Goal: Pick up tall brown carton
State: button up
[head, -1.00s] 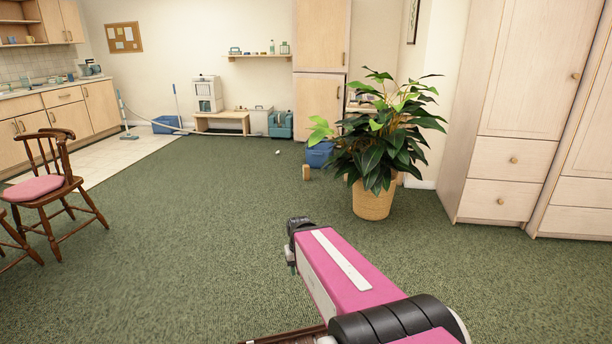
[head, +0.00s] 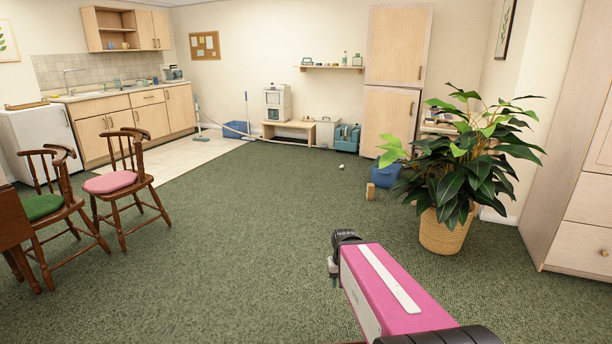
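A small upright tan-brown block (head: 370,191) stands on the green carpet in the head view, just left of the potted plant and in front of a blue bin. It may be the tall brown carton, but it is too small and far to be sure. My pink arm reaches in from the bottom right, with its black joint well short of the block. My gripper's fingers do not show, so I cannot see whether they hold anything.
A potted plant (head: 445,232) stands right of the block, with the blue bin (head: 386,175) behind. Chairs (head: 122,190) are at left. A small white object (head: 341,167) lies on the carpet. The middle carpet (head: 240,230) is clear.

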aim_at(370, 193)
jog(key=i, duration=3.95)
jog(key=i+z, duration=0.25)
jog(key=i, duration=0.2)
jog(key=i+j+z, duration=0.3)
jog(key=i+l, duration=0.1)
